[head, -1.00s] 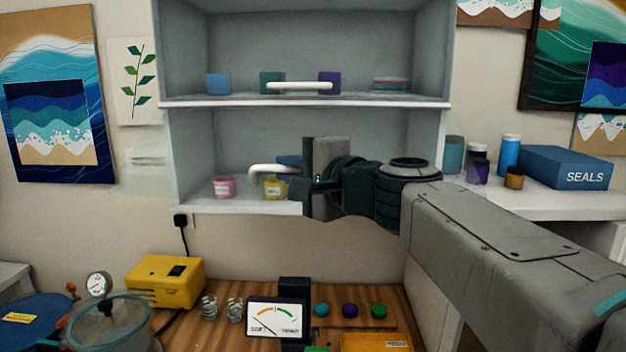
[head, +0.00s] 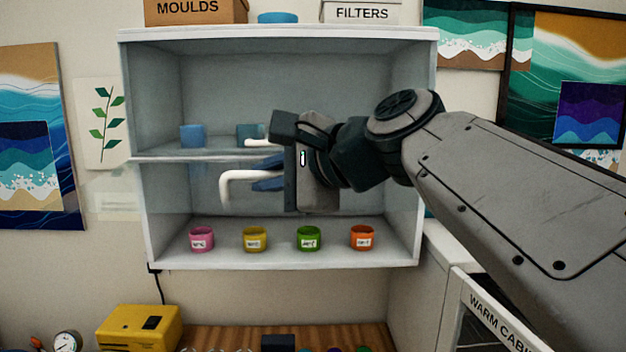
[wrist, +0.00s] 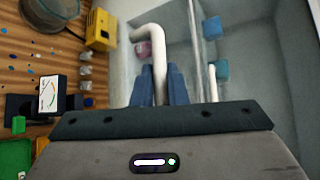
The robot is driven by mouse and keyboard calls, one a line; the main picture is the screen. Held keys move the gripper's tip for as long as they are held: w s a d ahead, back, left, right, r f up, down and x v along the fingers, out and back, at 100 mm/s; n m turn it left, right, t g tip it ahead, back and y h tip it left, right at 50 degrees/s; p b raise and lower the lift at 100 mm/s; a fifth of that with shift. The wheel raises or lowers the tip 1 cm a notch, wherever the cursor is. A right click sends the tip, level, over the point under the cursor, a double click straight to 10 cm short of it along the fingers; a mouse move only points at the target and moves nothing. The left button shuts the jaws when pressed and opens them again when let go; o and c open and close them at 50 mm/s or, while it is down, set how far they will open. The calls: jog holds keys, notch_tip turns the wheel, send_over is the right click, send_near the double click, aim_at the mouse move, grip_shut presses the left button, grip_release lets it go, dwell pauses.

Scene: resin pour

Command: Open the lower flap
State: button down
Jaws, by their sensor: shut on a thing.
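The lower flap (head: 207,182) is a clear pane, hard to make out, on the lower bay of the grey wall cabinet. Its white bar handle (head: 238,176) shows just below the middle shelf edge, and in the wrist view (wrist: 151,35) it runs down between my fingers. My gripper (head: 266,180) is shut on this handle, with blue fingers on either side of it in the wrist view (wrist: 158,82). The flap looks swung partly up and outward; its exact angle is unclear. My gripper and arm hide the right part of the handle.
An upper flap handle (head: 258,143) sits just above, close to my wrist. Pink (head: 202,239), yellow (head: 255,239), green (head: 309,238) and orange (head: 362,237) jars stand on the lower shelf. A yellow box (head: 140,328) is on the bench below.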

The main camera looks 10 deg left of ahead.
jog(key=shift+r, duration=0.3)
jog(key=c, duration=1.7)
grip_release()
jog(key=shift+w, duration=0.1)
jog(key=b+v, duration=0.3)
jog(key=v, duration=1)
jog(key=shift+d+r, duration=0.25)
jog(key=shift+r, duration=0.05)
